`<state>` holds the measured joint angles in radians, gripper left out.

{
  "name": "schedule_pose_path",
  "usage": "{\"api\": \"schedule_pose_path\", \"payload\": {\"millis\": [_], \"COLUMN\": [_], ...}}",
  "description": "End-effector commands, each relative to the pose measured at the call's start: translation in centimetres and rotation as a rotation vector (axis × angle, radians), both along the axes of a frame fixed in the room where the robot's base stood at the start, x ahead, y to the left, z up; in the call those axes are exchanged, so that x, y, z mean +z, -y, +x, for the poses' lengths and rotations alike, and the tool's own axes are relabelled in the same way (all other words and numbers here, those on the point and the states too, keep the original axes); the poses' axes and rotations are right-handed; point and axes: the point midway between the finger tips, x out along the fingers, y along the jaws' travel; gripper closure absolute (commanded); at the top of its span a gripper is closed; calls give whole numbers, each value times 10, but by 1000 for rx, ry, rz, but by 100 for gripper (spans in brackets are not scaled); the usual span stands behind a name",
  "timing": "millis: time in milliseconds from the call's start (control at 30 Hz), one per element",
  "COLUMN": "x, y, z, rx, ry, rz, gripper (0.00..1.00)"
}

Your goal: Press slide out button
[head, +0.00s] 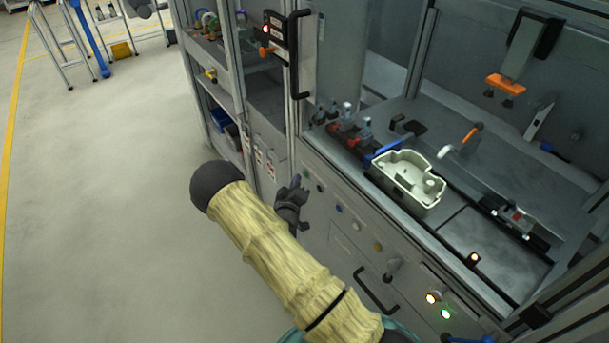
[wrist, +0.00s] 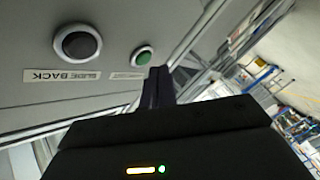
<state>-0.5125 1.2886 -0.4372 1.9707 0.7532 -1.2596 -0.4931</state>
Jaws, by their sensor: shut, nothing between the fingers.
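In the wrist view a green button (wrist: 143,56) in a silver ring sits on the grey panel, with a small label beside it too blurred to read. A black button (wrist: 77,43) has a label reading "SLIDE BACK" (wrist: 62,75). No label readable as slide out shows. My gripper (wrist: 158,72) is shut and empty, its fingertips close to the green button; I cannot tell whether they touch. In the head view my gripper (head: 297,182) is in front of the left end of the machine's front panel (head: 345,240), beside its row of buttons.
A pale housing part (head: 408,178) stands on the machine's deck above the panel. The floor (head: 110,200) at left is clear.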

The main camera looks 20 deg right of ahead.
Motion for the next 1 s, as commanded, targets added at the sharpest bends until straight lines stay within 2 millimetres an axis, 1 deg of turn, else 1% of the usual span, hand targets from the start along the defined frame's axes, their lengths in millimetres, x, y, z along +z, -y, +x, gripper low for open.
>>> {"api": "schedule_pose_path", "payload": {"millis": [167, 267, 800, 1000], "x": [0, 0, 0, 0], "y": [0, -4, -44, -48], "z": [0, -1, -14, -16], "rx": [0, 1, 1, 0], "ry": [0, 0, 0, 0], "rz": [0, 1, 0, 0], "gripper": [100, 100, 100, 100]}}
